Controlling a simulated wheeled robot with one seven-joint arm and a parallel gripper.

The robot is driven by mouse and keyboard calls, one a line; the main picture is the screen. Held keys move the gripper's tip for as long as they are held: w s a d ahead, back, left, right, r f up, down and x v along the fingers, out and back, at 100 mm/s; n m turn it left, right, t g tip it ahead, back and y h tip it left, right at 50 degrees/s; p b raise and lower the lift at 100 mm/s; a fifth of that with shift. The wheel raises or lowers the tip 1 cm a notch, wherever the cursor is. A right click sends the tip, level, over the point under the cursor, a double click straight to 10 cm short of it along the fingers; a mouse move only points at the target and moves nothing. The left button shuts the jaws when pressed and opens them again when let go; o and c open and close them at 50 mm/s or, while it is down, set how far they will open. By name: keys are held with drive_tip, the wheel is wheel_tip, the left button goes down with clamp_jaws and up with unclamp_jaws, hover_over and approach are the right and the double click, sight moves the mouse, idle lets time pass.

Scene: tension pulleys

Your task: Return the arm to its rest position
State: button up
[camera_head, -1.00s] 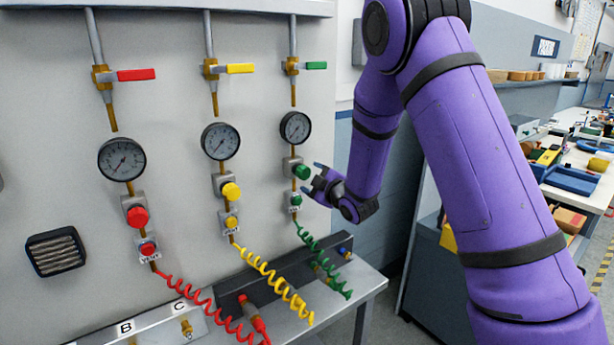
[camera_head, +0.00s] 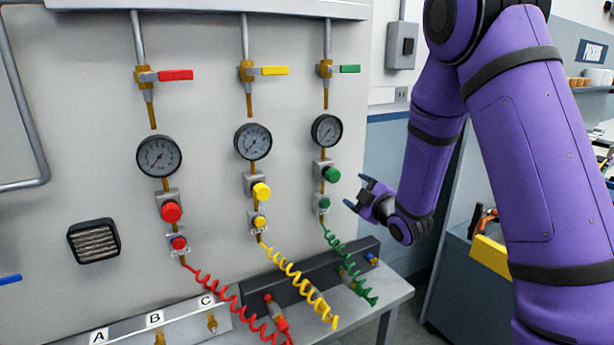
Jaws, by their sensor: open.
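My purple arm (camera_head: 540,150) comes in from the right side of the head view and bends back down toward the panel. My gripper (camera_head: 357,193) is at the end of it, open and empty. Its fingers point left, toward the green knob (camera_head: 331,174) and the small green button (camera_head: 324,203) of the rightmost line. A gap shows between the fingers and the knob, so they look apart.
The grey panel (camera_head: 60,120) carries red, yellow and green lines with valve handles, gauges and knobs. Coiled hoses (camera_head: 350,262) run down to a dark block on a metal shelf (camera_head: 398,290). A workbench stands behind my arm at the right.

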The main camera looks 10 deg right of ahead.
drive_tip(key=s+d+r+m+g+h, duration=0.2)
drive_tip(key=s+r+m+g+h, duration=0.15)
drive_tip(key=s+r, duration=0.25)
drive_tip(key=s+d+r+m+g+h, duration=0.2)
drive_tip(key=s+d+r+m, duration=0.1)
drive_tip(key=s+r+m, duration=0.3)
drive_tip(key=s+a+r+m+g, duration=0.1)
drive_tip(key=s+r+m+g, duration=0.1)
drive_tip(key=s, duration=1.1)
drive_tip(key=s+a+r+m+g, duration=0.1)
drive_tip(key=s+r+m+g, duration=0.1)
drive_tip(key=s, duration=1.1)
drive_tip(key=shift+m+g, duration=0.55)
drive_tip(key=shift+g, duration=0.7)
